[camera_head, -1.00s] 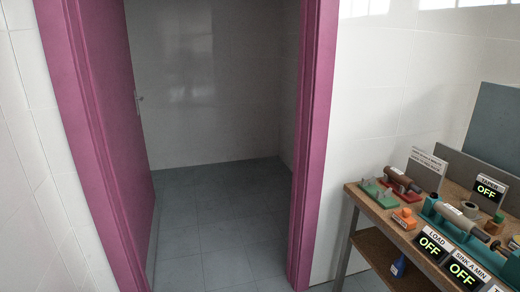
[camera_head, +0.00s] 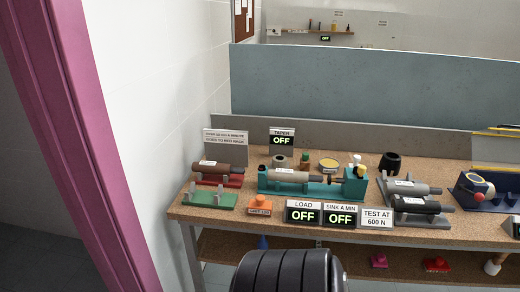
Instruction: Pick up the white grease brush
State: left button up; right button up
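On the lower shelf at the far right is a small white item with a brown part (camera_head: 494,263); it may be the white grease brush, but it is too small to tell. Another small white-topped item (camera_head: 356,160) stands on the bench behind the teal fixture (camera_head: 310,186); I cannot tell what it is. Neither of my grippers is in view.
The wooden workbench (camera_head: 200,214) carries grey cylinders, a green block (camera_head: 209,200), an orange block (camera_head: 260,205) and OFF signs (camera_head: 303,213). Its lower shelf (camera_head: 340,254) holds blue, pink and red items. A grey-blue partition (camera_head: 370,85) stands behind. A purple door frame (camera_head: 65,130) is at left.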

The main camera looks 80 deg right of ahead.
aim_at(356, 158)
jog(key=i+z, duration=0.15)
jog(key=z, duration=1.9)
